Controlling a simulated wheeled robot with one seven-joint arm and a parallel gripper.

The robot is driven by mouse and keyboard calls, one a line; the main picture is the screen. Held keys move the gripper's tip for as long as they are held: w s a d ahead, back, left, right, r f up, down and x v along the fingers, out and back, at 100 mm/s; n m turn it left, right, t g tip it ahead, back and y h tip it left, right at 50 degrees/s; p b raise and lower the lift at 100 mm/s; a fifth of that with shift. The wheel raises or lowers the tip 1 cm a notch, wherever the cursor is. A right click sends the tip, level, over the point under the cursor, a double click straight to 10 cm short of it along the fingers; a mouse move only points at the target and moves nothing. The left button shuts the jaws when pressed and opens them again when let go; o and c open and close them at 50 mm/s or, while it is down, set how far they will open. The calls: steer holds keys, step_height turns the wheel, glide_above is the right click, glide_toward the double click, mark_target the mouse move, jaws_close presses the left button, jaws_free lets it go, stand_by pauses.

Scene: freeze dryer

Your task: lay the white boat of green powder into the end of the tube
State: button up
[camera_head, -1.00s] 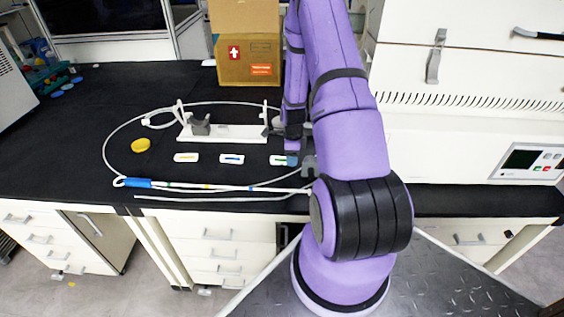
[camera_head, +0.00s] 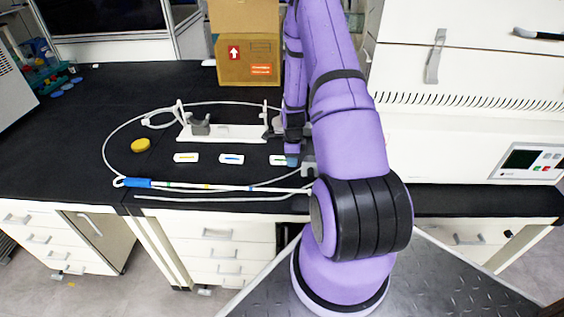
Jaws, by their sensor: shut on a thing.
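The white boat of green powder (camera_head: 277,160) is the rightmost of three small white boats in a row on the black bench top. My gripper (camera_head: 292,160) is at its right end and is shut on it. The gripper hides that end, and I cannot tell whether the boat is lifted off the bench. A long pale tube (camera_head: 230,188) with coloured marks lies along the front of the bench. It has a blue piece (camera_head: 137,183) at its left end; its right end is hidden behind my arm.
Two other white boats hold yellow-orange powder (camera_head: 186,157) and blue powder (camera_head: 231,158). A yellow round thing (camera_head: 140,145) lies at the left. A white stand (camera_head: 232,133) and a looped thin hose (camera_head: 106,150) surround the boats. A cardboard box (camera_head: 247,60) stands behind.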

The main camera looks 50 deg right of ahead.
steer(key=shift+r, duration=3)
